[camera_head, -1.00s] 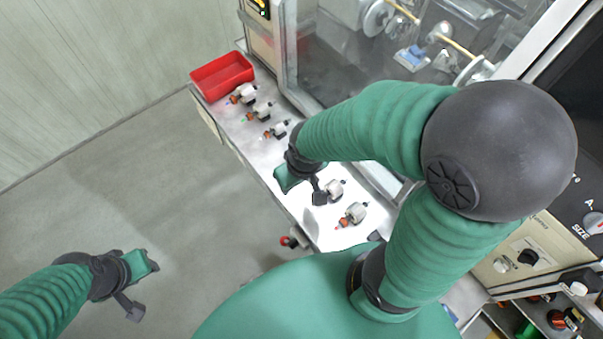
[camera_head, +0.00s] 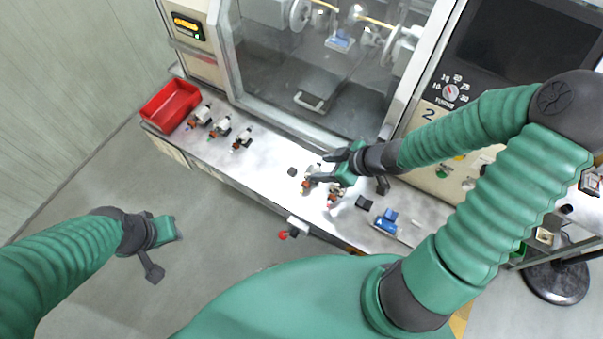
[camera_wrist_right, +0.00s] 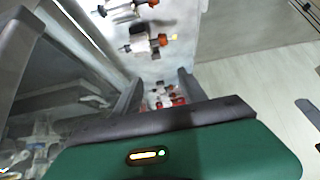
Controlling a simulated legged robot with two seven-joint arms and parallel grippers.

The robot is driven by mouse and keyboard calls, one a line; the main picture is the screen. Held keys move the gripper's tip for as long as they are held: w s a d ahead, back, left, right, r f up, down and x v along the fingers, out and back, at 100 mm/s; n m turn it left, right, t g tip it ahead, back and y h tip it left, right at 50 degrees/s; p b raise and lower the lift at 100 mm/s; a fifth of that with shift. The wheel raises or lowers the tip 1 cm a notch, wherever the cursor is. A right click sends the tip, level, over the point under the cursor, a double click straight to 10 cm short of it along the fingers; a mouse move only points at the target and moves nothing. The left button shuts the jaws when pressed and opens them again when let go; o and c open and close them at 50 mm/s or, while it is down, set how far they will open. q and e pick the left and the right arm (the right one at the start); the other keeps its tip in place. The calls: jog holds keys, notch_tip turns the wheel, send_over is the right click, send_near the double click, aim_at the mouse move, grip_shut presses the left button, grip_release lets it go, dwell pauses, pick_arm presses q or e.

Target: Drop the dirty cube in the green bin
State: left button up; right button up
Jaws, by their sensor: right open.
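A small dark cube (camera_head: 292,171) lies on the metal bench, just left of my right gripper (camera_head: 326,168). A second dark block (camera_head: 364,202) lies to the right, beside a blue part. I cannot tell which is the dirty cube. My right gripper is open and empty over the bench, close to two armatures; its fingers also show in the right wrist view (camera_wrist_right: 160,90). My left gripper (camera_head: 172,228) hangs over the floor away from the bench; its jaws are unclear. A patch of green (camera_head: 518,250) shows low at the right, mostly behind my right arm; I cannot tell if it is the green bin.
A red bin (camera_head: 168,103) stands at the bench's left end, with several armatures (camera_head: 221,128) beside it. A blue part (camera_head: 386,221) lies on the right. The machine's glass front (camera_head: 300,75) rises behind the bench. A red-tipped lever (camera_head: 284,234) sticks out in front.

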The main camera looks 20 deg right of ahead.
jog(key=b, duration=0.7)
send_near(292, 171)
jog(key=f, duration=0.1)
jog(key=w+f, duration=0.1)
jog(key=f, duration=0.1)
jog(key=shift+w+d, duration=0.3)
jog(key=shift+d, duration=0.05)
jog(key=a+f, duration=0.1)
jog(key=w+a+f, duration=0.1)
jog(key=a, duration=0.1)
jog(key=w+a+f, duration=0.1)
jog(key=shift+w+a+f+b, duration=0.25)
jog(key=shift+b, duration=0.1)
jog(key=shift+w+f, duration=0.25)
jog(key=shift+w+d, duration=0.1)
jog(key=shift+d, duration=0.15)
jog(key=shift+d+f, duration=0.1)
jog(key=shift+d, duration=0.35)
jog(key=c, duration=0.4)
jog(key=shift+a, duration=0.1)
jog(key=c, duration=0.5)
jog(key=shift+a, duration=0.15)
grip_shut()
pick_arm(q)
notch_tip(292, 171, down, 8)
jog(key=d, duration=0.1)
jog(key=shift+w+f, duration=0.2)
jog(key=shift+w, duration=0.2)
pick_arm(e)
jog(key=shift+a, duration=0.2)
